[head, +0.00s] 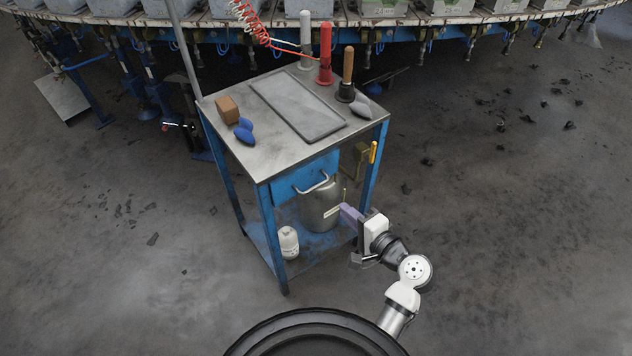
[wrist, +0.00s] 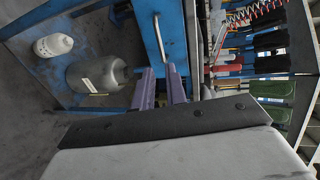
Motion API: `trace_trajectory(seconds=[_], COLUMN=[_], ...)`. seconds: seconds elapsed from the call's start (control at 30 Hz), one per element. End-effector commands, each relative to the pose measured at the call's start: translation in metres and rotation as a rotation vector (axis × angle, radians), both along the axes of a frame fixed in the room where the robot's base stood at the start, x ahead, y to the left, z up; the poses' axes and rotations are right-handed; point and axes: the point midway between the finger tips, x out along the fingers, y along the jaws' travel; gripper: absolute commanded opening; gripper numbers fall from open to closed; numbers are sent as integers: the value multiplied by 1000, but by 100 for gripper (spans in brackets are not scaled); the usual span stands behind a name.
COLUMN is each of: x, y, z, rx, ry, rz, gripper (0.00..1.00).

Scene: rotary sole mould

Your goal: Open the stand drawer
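The stand (head: 252,150) has a grey metal top and blue legs. Its blue drawer (head: 290,184) sits under the top and looks shut. A pale bar handle (head: 312,187) runs across the drawer front; in the wrist view the handle (wrist: 160,40) appears upright because that view is turned sideways. My gripper (head: 343,211) is in front of the stand, to the right of and below the handle in the head view. In the wrist view its two purple fingers (wrist: 160,74) are apart, with the handle ahead of the gap. Nothing shows between them.
A grey canister (head: 319,207) and a white bottle (head: 288,243) stand on the lower shelf. On the top lie a brown block (head: 227,109), blue pieces (head: 244,130) and a plate (head: 297,106). The rotary machine (head: 400,22) is behind.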

Motion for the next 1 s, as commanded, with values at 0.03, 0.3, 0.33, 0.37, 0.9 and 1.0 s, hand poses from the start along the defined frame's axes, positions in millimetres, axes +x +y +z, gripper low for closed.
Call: trace_trajectory(seconds=[0.03,0.3,0.33,0.37,0.9,1.0], x=[3,44,49,54,107,108], y=[3,33,37,41,78,79], z=[0,-8,-10,-11,-27,-28], rx=[3,-1,1,1,-2,-3], ry=[1,0,-1,-1,-3,-2], rz=[3,6,5,5,2,2], gripper=[14,14,14,14,14,14])
